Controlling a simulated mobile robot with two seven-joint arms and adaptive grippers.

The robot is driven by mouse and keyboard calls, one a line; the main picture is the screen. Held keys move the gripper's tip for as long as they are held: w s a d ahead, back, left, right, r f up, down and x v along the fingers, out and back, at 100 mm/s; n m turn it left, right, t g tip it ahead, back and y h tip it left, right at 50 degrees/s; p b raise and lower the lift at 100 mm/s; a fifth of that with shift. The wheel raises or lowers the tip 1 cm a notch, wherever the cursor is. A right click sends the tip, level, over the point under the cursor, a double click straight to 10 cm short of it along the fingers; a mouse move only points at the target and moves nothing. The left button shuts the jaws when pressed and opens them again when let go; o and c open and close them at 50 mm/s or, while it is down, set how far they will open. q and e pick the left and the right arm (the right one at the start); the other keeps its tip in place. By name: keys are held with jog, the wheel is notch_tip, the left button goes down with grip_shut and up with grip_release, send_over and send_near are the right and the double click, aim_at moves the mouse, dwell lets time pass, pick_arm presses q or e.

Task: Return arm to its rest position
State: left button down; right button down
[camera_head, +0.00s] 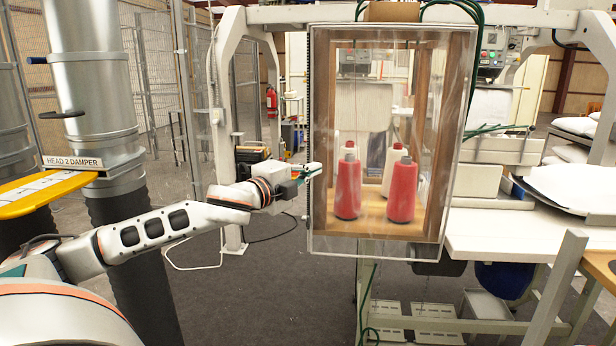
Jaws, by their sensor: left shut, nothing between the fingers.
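My left arm comes in from the lower left and reaches toward the middle of the view. My left gripper (312,168) is shut and empty, with its fingertips close to the left edge of a clear-fronted box (322,215). I cannot tell whether the fingertips touch the box. My right gripper is not in view.
The box holds red spools (348,188) and white ones. A large duct (92,75) labelled "HEAD 2 DAMPER" and a yellow-edged shelf (50,192) stand at left. A white table (490,240) with pillows (575,186) is at right. Dark floor (240,300) lies open below the arm.

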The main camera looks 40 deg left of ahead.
pick_arm(q)
jog(key=shift+s+b, duration=0.3)
jog(key=shift+s, duration=0.55)
jog(key=s+d+f+n+g+h, duration=0.1)
jog(key=s+d+f+n, duration=0.15)
jog(key=f, duration=0.95)
jog(key=s+d+f+n+g, duration=0.2)
jog(key=d+f, duration=0.1)
jog(key=f, duration=0.8)
jog(key=s+d+f+n+g+h, duration=0.1)
jog(key=s+d+f+n, duration=0.15)
jog(key=f, duration=0.95)
jog(key=s+d+f+n+g+h, duration=0.1)
jog(key=s+d+f+n+g, duration=0.2)
jog(key=s+d+f, duration=1.6)
jog(key=f+n, duration=0.1)
jog(key=n, duration=0.2)
jog(key=shift+d+f, duration=0.2)
jog(key=shift+f, duration=0.1)
